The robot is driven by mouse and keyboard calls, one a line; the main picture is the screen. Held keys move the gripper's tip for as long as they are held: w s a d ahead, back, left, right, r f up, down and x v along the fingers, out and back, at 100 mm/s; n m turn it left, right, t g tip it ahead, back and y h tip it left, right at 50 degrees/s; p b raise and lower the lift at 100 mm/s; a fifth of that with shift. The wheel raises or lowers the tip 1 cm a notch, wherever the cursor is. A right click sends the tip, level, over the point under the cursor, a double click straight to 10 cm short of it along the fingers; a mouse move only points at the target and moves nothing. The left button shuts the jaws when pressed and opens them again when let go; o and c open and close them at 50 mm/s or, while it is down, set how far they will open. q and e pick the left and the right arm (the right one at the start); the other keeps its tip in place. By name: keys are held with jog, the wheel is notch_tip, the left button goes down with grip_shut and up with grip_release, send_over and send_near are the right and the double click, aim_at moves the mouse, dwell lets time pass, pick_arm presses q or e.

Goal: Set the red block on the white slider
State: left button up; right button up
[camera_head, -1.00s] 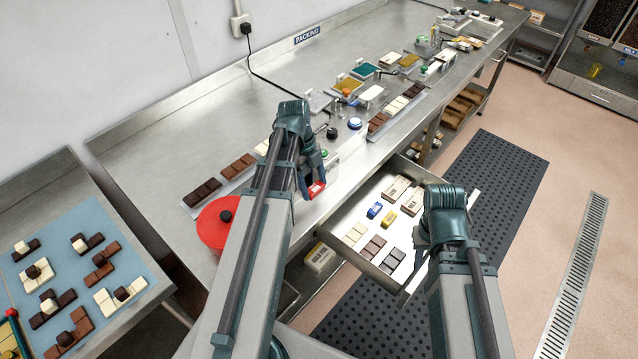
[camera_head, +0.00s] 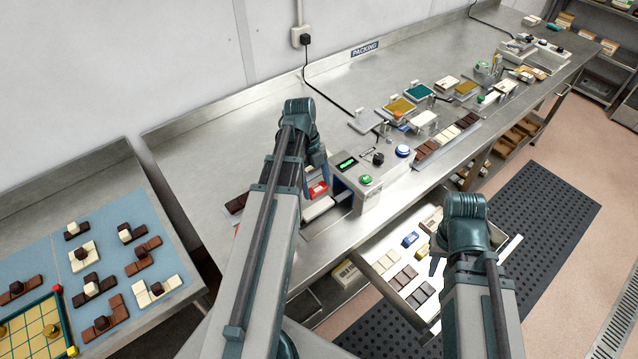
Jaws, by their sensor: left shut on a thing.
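My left gripper (camera_head: 318,187) is shut on the red block (camera_head: 317,190) and holds it just left of a grey machine (camera_head: 358,182) with a green display and a green button. A white bar-like part (camera_head: 318,208) lies just below the block in the picture, beside the machine; it may be the white slider, but I cannot be sure. I cannot tell whether the block touches it. My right gripper (camera_head: 436,262) hangs over the open drawer, mostly hidden by its own wrist; its jaws are unclear.
The open drawer (camera_head: 372,283) holds blue, yellow, brown and cream pieces. Chocolate bars (camera_head: 455,134), small trays and a blue button (camera_head: 402,151) stand along the bench to the right. A side table (camera_head: 150,208) with chocolate pieces is at left. Bare bench lies behind my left arm.

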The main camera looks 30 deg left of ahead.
aim_at(319, 209)
pick_arm(q)
jog(key=shift+f, duration=0.15)
notch_tip(319, 209, down, 6)
jog(key=b, duration=0.6)
jog(key=shift+f+b, duration=0.3)
jog(key=shift+b, duration=0.15)
dwell(1.3)
jog(key=o, duration=1.2)
jog(key=shift+o, duration=0.2)
jog(key=shift+r, duration=0.1)
jog(key=p+v, duration=1.3)
jog(key=shift+r, duration=0.35)
